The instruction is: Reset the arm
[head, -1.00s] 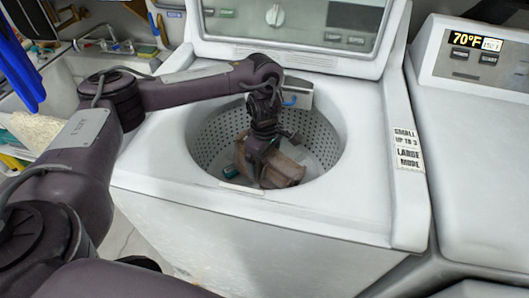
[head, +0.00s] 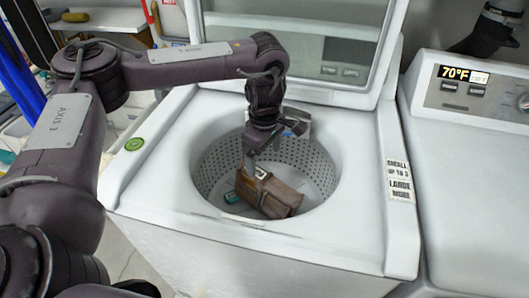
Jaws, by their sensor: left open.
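My left gripper (head: 254,158) hangs over the open drum of the white top-loading washer (head: 150,185), with its fingers pointing down. It is open. A brown, wallet-like or bag-like item (head: 270,194) lies tilted in the drum just below the fingertips. Whether the fingertips touch it I cannot tell. A small teal item (head: 231,198) lies beside it on the drum floor. My left arm reaches in from the left across the washer top. My right gripper is not in view.
The washer's raised lid (head: 345,45) stands behind the arm. A second white machine (head: 480,150) with a 70°F display stands at the right. A cluttered counter (head: 110,18) is at the back left.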

